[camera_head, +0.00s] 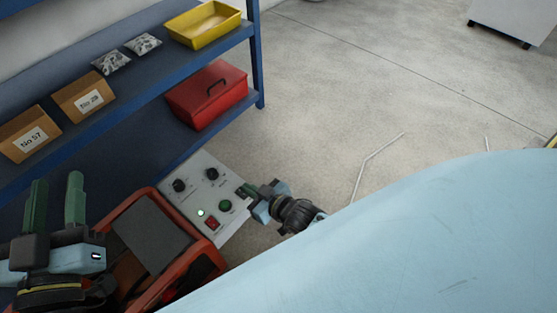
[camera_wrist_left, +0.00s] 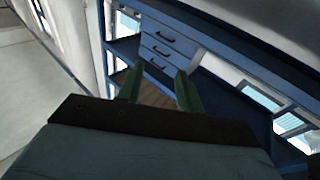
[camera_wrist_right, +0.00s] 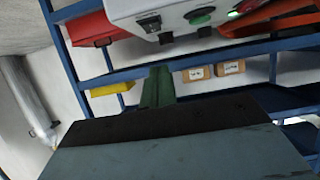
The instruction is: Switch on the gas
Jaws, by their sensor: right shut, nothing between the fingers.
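A light grey control panel (camera_head: 235,226) carries two black knobs, a left one (camera_head: 180,185) and a right one (camera_head: 212,174). It also has a green button (camera_head: 225,205), a red switch (camera_head: 212,223) and a lit green lamp (camera_head: 200,212). The labels are too small to read, so I cannot tell which control is for gas. My right gripper (camera_head: 243,189) is shut and empty at the panel's right edge, beside the right knob; contact cannot be told. The panel also shows in the right wrist view (camera_wrist_right: 125,8), above the closed fingers (camera_wrist_right: 157,88). My left gripper (camera_head: 55,200) is open and empty.
The floor (camera_head: 340,90) to the right is mostly free.

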